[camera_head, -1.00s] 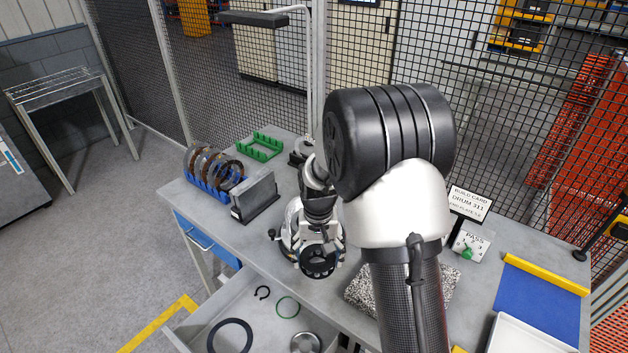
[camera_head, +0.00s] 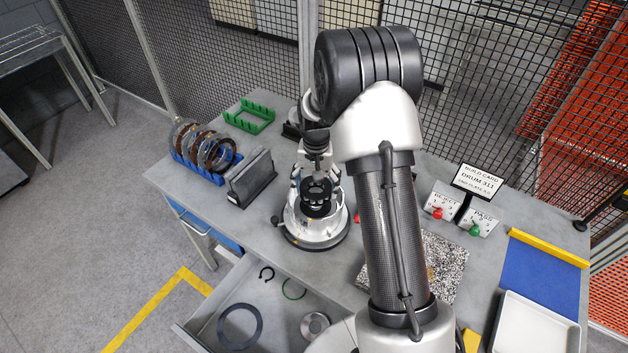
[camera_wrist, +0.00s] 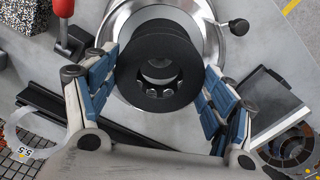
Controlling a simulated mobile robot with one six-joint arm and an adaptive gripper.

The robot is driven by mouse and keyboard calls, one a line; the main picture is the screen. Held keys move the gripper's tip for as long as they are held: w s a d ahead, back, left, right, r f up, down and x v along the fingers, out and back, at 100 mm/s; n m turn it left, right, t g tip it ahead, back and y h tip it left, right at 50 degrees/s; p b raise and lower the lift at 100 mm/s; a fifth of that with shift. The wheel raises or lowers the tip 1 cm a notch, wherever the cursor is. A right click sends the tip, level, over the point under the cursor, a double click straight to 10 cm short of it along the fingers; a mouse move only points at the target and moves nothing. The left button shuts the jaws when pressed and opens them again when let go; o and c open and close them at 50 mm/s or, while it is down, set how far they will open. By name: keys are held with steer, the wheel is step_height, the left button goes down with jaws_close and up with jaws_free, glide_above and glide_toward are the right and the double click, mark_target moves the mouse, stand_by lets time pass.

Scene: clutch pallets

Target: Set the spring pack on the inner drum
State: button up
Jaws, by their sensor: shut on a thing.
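My gripper (camera_head: 315,186) is shut on the spring pack (camera_head: 317,196), a black ring-shaped piece with an open centre. In the wrist view the spring pack (camera_wrist: 157,58) sits between the two blue-padded fingers, held across its sides. It is above a round silver fixture (camera_head: 322,232) on the bench, whose bright rim also shows behind it in the wrist view (camera_wrist: 203,22). The inner drum is mostly hidden below the pack; small metal parts show through the pack's hole. I cannot tell whether the pack touches the drum.
A blue rack (camera_head: 197,172) of rings, a grey upright holder (camera_head: 252,180) and a green tray (camera_head: 249,117) stand left. An open drawer (camera_head: 196,335) holds loose rings in front. A speckled slab (camera_head: 446,262), PASS and REJECT buttons (camera_head: 474,229) and a white tray (camera_head: 538,333) lie right.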

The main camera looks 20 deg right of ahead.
mark_target(315, 195)
steer(key=shift+w+f+b, duration=0.1)
steer(key=shift+f+b, duration=1.1)
steer(key=shift+f, duration=1)
steer(key=shift+f+b, duration=0.5)
steer(key=shift+f, duration=0.1)
steer(key=o, duration=0.9)
steer(key=shift+c, duration=0.2)
steer(key=shift+r, duration=0.1)
step_height(315, 195, up, 11)
steer(key=p, duration=0.7)
